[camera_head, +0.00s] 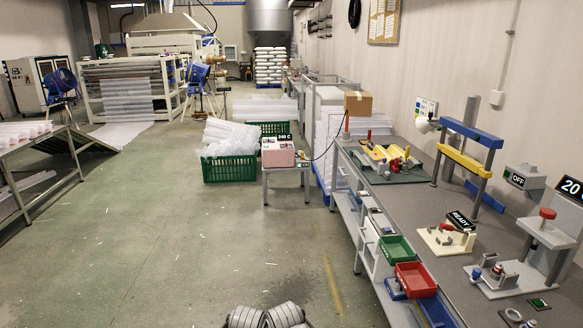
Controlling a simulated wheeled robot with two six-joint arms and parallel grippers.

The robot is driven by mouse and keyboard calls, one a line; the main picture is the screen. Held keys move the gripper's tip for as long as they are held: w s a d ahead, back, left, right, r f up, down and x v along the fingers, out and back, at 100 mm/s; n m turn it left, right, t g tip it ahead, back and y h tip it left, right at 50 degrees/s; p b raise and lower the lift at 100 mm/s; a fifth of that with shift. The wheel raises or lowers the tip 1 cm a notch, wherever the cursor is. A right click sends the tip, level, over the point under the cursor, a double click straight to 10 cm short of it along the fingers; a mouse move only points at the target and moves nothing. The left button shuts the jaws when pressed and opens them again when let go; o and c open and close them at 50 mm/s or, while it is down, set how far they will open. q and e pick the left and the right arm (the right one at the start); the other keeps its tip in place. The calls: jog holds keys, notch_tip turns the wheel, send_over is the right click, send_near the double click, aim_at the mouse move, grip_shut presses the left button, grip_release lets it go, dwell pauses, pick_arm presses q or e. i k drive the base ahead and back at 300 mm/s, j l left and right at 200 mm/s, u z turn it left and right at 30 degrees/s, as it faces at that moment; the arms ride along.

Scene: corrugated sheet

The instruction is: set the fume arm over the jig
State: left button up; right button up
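A white rounded hood (423,124), which looks like the fume arm's head, sits at the back of the long bench by the wall. It is beside a grey post and a frame with yellow and blue crossbars (463,160); how it is mounted is too small to tell. A jig-like plate with yellow bars and red-knobbed clamps (390,160) lies on the bench to the left of the hood. A smaller cream clamp fixture (446,240) with a READY sign stands nearer. I cannot tell which is the jig. The hood appears clear of both.
A grey press (544,240) stands at the bench's right. Green (397,250) and red bins (415,279) hang along its front edge. A pink box (278,152) sits on a small table left of the bench. The floor in the middle is open.

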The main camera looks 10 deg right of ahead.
aim_at(424, 125)
jog(key=i+j, duration=0.1)
jog(key=i, duration=0.7)
jog(key=i+j+u, duration=0.1)
jog(key=i, duration=0.7)
jog(key=i+z, duration=0.25)
jog(key=i, duration=0.3)
jog(key=i+j+z, duration=0.25)
jog(key=i, duration=0.35)
jog(key=i+z, duration=0.6)
jog(key=z, duration=0.2)
jog(key=i+j+z, duration=0.15)
jog(key=z, duration=0.25)
jog(key=i+j+z, duration=0.25)
jog(key=z, duration=0.2)
jog(key=i+j+z, duration=0.2)
jog(key=j, duration=0.15)
jog(key=i+j+z, duration=0.2)
jog(key=j, duration=0.2)
jog(key=i+j+z, duration=0.15)
jog(key=j, duration=0.25)
jog(key=j+z, duration=0.2)
jog(key=j, duration=0.2)
jog(key=i+j+z, duration=0.2)
jog(key=j, duration=0.25)
